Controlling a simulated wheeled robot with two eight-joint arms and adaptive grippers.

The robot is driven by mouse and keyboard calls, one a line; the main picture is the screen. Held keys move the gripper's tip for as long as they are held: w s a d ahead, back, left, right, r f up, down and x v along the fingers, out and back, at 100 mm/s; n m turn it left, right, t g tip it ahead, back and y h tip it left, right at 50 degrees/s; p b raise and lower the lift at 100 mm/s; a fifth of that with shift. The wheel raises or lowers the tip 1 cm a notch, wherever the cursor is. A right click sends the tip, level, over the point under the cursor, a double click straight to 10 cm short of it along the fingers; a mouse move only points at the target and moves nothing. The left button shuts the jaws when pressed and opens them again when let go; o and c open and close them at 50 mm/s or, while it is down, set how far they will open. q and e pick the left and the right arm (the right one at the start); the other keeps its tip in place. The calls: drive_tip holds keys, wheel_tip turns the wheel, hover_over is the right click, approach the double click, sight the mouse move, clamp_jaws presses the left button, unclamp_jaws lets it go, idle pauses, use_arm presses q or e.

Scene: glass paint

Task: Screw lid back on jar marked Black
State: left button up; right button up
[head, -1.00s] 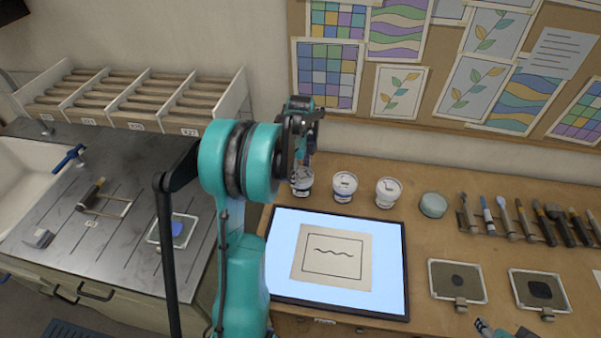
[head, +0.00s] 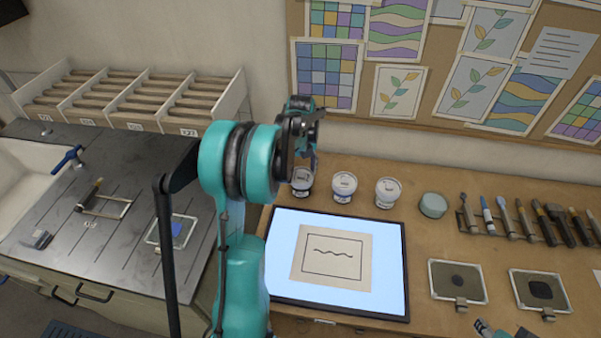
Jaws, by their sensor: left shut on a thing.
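Three small white jars stand in a row behind the light panel: the left jar (head: 301,183), the middle jar (head: 344,187) and the right jar (head: 388,192). Their markings are too small to read, so I cannot tell which says Black. My left gripper (head: 311,158) points down at the top of the left jar. It is shut at the jar's lid, which its fingers and my arm largely hide; how the lid sits cannot be made out. A small part of my right arm (head: 490,328) shows at the bottom edge; its jaws cannot be made out.
A lit panel (head: 280,275) with a wavy-line drawing lies in front of the jars. A round grey-green tub (head: 433,205) stands right of them, then a rack of brushes and tools (head: 515,232). Two framed plates (head: 440,270) lie at the right front. The wall is close behind.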

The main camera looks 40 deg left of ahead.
use_arm(q)
drive_tip(key=m, duration=0.3)
drive_tip(key=shift+d, duration=0.1)
drive_tip(key=o, duration=1.3)
drive_tip(key=shift+o, duration=0.2)
drive_tip(key=shift+r+p, duration=2.05)
drive_tip(key=shift+r, duration=1)
drive_tip(key=shift+f, duration=0.1)
